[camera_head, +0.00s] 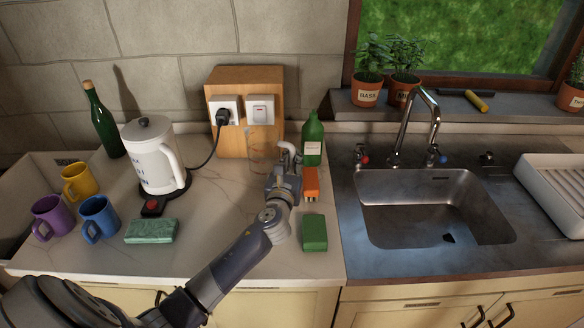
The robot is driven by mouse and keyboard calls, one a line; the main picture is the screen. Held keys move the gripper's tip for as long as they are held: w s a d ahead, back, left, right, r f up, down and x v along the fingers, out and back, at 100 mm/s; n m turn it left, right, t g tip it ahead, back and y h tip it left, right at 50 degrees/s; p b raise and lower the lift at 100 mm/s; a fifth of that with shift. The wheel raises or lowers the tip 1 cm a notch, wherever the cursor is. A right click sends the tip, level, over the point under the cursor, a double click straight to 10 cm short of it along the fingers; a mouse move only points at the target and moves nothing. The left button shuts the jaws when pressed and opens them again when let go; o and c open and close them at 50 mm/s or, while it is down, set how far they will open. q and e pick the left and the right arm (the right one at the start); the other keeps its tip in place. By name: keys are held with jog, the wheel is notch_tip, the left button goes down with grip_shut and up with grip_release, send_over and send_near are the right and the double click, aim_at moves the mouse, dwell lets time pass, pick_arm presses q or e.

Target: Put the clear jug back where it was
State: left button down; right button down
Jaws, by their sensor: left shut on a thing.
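The clear jug (262,152) is a faint see-through shape at the back of the pale counter, in front of the wooden socket box. It looks upright; I cannot tell whether its base touches the counter. My left gripper (284,160) reaches in from the lower left and is shut on the jug at its right side. The gripper hides part of that side. My right gripper is not in view.
A green bottle (313,140), an orange brush (311,184) and a green sponge (314,232) are close right of my left gripper. A white kettle (153,160), mugs (98,216) and a teal block (150,230) stand left. The sink (432,208) is right.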

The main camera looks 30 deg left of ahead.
aim_at(291, 173)
pick_arm(q)
jog(key=shift+w+a+f, duration=0.15)
jog(key=shift+f+b, duration=0.45)
jog(key=shift+f, duration=1.15)
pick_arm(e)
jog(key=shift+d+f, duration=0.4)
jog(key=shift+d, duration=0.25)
pick_arm(q)
jog(key=shift+f, duration=0.1)
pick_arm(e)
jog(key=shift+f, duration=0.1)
pick_arm(q)
jog(key=c, duration=1.6)
grip_release()
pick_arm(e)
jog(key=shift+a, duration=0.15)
